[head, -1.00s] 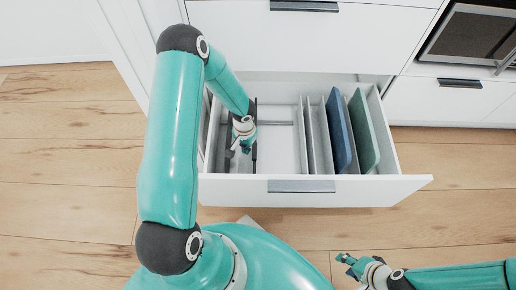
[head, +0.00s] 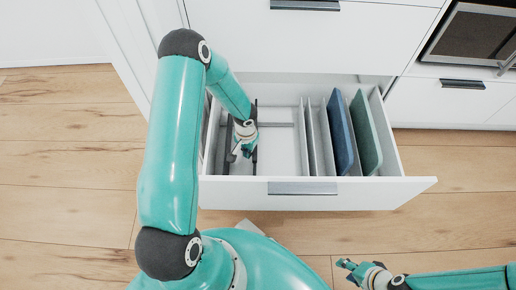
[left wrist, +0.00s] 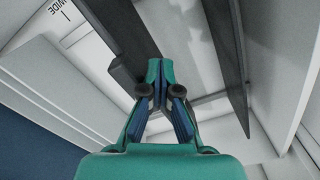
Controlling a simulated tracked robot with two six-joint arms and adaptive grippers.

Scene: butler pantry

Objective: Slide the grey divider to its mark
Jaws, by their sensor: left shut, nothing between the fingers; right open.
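The white drawer (head: 350,192) is open. A dark grey upright divider (head: 255,158) stands in its left part, and it shows in the left wrist view (left wrist: 118,35) as a dark slab left of my fingers. A second dark strip (head: 226,158) lies further left in the drawer. My left gripper (head: 236,154) is shut and empty, low between these two dark pieces. In the left wrist view its fingertips (left wrist: 155,66) are close beside the divider; I cannot tell whether they touch. Printed "WIDE" lettering with a line (left wrist: 62,12) shows at upper left there. My right gripper (head: 343,264) is open, outside the drawer.
Pale thin partitions (head: 312,145) stand right of the divider, with a blue board (head: 340,135) and a green board (head: 365,135) beyond. A grey crossbar (head: 276,124) spans the bay between divider and partitions, which is otherwise clear.

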